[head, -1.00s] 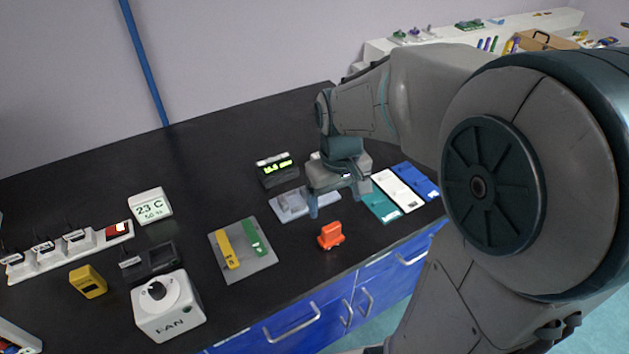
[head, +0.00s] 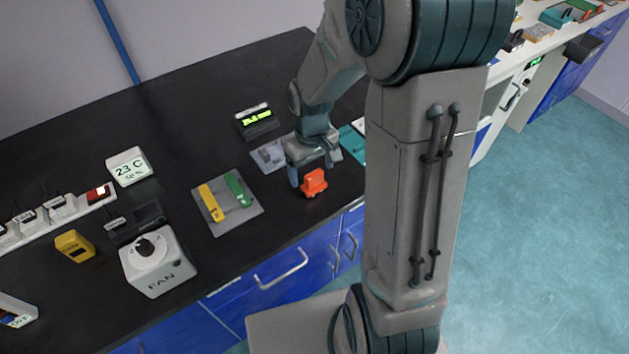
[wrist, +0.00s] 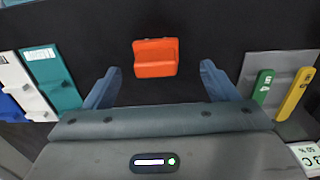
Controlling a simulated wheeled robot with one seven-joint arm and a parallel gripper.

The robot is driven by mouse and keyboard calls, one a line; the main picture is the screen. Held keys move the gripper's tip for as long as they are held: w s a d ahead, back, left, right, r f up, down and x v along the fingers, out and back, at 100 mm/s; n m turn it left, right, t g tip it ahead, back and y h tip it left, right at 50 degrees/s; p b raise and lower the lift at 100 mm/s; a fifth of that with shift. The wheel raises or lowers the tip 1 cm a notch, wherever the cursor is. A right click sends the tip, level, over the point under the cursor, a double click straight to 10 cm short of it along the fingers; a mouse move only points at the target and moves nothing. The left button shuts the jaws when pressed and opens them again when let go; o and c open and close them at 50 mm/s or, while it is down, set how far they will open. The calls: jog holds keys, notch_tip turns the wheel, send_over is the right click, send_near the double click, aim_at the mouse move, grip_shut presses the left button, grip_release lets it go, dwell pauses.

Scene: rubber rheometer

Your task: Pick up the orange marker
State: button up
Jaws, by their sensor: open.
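The orange marker (head: 313,182) is a small blocky orange piece standing on the black bench top near its front edge. In the wrist view the orange marker (wrist: 155,57) lies ahead of and between the fingertips, with dark bench around it. My gripper (head: 314,180) is open and empty, just above and behind the marker in the head view. In the wrist view my gripper (wrist: 160,78) shows both blue-grey fingers spread wide apart, not touching the marker. My arm hides part of the bench to the right.
A grey plate (head: 218,223) with a yellow piece (head: 211,203) and a green piece (head: 238,189) lies left of the marker. A teal plate (wrist: 52,75) and a white plate (wrist: 20,85) lie on the other side. A small display (head: 257,121) stands behind. Bench around the marker is clear.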

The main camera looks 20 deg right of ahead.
aim_at(314, 173)
jog(key=shift+d+f, duration=0.15)
jog(key=shift+f, duration=0.95)
jog(key=shift+d+f, duration=0.15)
jog(key=shift+f, duration=0.95)
jog(key=c, duration=1.1)
jog(key=shift+r, duration=0.15)
jog(key=shift+w+r, duration=0.1)
jog(key=shift+r, duration=0.55)
notch_tip(314, 173, up, 3)
jog(key=s+d+r, duration=0.2)
jog(key=s, duration=0.1)
jog(key=s+d+r, duration=0.2)
jog(key=s, duration=0.1)
jog(key=s+d+r, duration=0.2)
jog(key=s, duration=0.2)
jog(key=shift+d+r, duration=0.1)
jog(key=shift+r, duration=0.15)
